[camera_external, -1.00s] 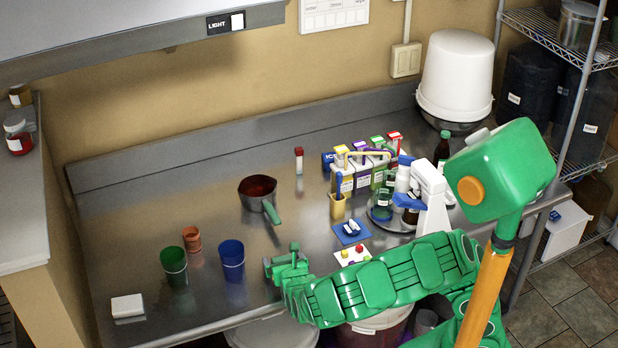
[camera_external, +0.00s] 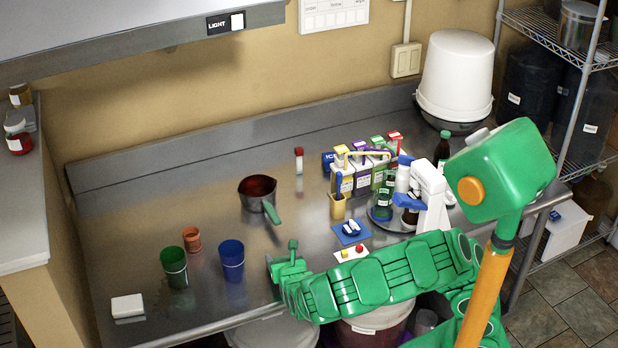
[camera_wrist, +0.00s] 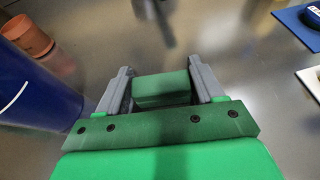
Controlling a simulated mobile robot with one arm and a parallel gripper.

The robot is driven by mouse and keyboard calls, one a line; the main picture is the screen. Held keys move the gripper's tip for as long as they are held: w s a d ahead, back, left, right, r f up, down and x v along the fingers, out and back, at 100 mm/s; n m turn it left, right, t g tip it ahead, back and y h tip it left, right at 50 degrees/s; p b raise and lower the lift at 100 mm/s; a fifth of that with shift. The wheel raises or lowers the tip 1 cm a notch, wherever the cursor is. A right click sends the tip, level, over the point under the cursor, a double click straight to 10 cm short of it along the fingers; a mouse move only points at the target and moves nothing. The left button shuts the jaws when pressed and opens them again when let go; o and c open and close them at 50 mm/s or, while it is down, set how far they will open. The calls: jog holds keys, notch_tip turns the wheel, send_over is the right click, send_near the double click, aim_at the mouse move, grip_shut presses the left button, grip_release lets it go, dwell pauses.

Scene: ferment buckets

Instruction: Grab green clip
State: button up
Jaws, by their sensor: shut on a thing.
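The green clip (camera_wrist: 162,88) shows in the wrist view as a dark green block between the two grey fingers of my gripper (camera_wrist: 159,68). The fingers are shut on it, one on each side. In the external view my gripper (camera_external: 284,268) is low over the front part of the steel counter. A small green upright piece (camera_external: 293,246) stands up at its end, and I take it to be part of the clip. The rest of the clip is hidden there by my gripper.
A blue cup (camera_external: 232,262) stands close left of my gripper, with a green cup (camera_external: 174,268) and a terracotta pot (camera_external: 192,240) beyond it. A saucepan (camera_external: 257,188) is behind. A blue mat (camera_external: 350,232) and a white card (camera_external: 352,256) lie to the right.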

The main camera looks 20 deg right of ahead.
aim_at(283, 256)
jog(key=shift+r, duration=0.15)
jog(key=shift+r, duration=4.9)
